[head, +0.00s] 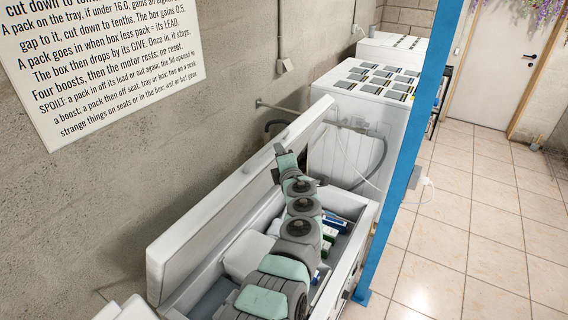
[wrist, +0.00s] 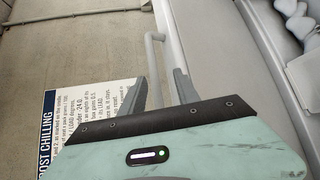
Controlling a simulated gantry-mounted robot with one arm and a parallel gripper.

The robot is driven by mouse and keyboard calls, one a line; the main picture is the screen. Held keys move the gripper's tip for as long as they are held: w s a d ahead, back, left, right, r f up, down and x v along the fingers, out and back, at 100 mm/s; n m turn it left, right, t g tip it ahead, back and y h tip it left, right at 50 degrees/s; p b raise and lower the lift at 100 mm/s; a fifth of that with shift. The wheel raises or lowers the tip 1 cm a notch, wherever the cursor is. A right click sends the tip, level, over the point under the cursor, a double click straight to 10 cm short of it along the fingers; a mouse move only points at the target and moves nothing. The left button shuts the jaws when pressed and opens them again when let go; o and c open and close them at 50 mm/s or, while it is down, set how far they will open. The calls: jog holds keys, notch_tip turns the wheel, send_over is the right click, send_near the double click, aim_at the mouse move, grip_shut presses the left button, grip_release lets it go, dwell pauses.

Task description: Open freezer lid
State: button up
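The white chest freezer (head: 362,237) stands along the wall in the head view. Its lid (head: 225,210) is raised and tilted back toward the wall, so the inside shows. My gripper (head: 279,150) is at the lid's front edge, toward its far end. In the wrist view my gripper (wrist: 161,90) has its two grey fingers apart. A pale bar handle (wrist: 153,62) runs down between them, and gaps show beside it. Whether a finger touches the handle I cannot tell. My arm hides part of the freezer's inside.
Several packs (head: 331,228) lie inside the freezer. A white cabinet (head: 340,150) with dark packs on top stands beyond it. A blue post (head: 405,150) rises close to the freezer's right side. A printed sign (head: 110,60) hangs on the wall. The tiled floor (head: 470,230) at right is clear.

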jog(key=shift+p+v, duration=2.5)
jog(key=shift+p, duration=0.05)
jog(key=shift+a, duration=0.1)
jog(key=shift+r, duration=0.1)
